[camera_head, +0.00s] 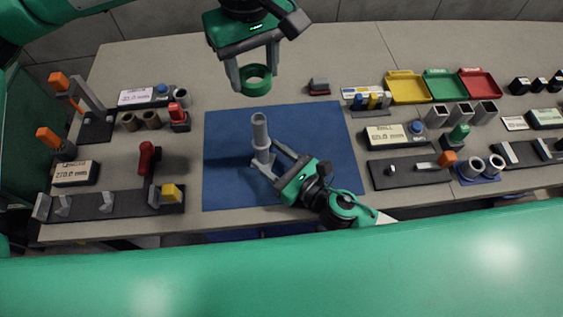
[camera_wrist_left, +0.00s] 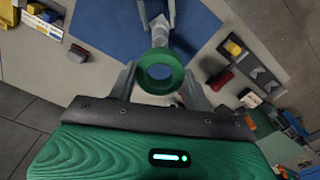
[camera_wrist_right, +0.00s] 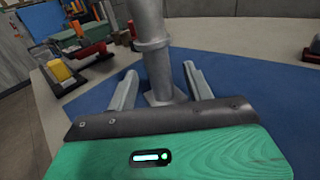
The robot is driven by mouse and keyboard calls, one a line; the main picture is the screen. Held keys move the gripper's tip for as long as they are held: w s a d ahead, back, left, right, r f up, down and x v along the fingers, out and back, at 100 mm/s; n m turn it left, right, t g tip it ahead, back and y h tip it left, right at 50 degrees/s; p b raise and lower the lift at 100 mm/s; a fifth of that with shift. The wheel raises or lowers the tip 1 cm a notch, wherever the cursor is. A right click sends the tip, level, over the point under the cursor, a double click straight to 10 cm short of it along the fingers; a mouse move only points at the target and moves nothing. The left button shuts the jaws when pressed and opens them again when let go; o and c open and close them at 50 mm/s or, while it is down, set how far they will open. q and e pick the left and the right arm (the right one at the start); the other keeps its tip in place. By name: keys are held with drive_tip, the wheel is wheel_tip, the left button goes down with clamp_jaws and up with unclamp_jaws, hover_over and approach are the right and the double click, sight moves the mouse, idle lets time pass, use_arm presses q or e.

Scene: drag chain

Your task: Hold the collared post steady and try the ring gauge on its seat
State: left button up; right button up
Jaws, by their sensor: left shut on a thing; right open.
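The grey collared post (camera_head: 260,135) stands upright on the blue mat (camera_head: 225,140); its collar shows in the right wrist view (camera_wrist_right: 152,45). My right gripper (camera_head: 264,158) is open, with one finger on each side of the post's lower part, below the collar. Whether the fingers touch the post I cannot tell. My left gripper (camera_head: 254,72) is shut on the green ring gauge (camera_head: 256,88) and holds it in the air, behind the post in the head view. The ring's hole shows in the left wrist view, between the fingers (camera_wrist_left: 160,75).
Gauges and a red clamp (camera_head: 147,157) stand left of the mat. Yellow, green and red trays (camera_head: 443,85) lie at the back right. A small grey and red block (camera_head: 319,87) sits behind the mat. The mat around the post is clear.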

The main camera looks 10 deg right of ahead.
sight(267, 154)
drive_tip(key=shift+x, duration=1.65)
drive_tip(key=shift+s, duration=0.1)
drive_tip(key=c, duration=1.1)
use_arm(q)
drive_tip(key=shift+f, duration=1.55)
use_arm(e)
clamp_jaws()
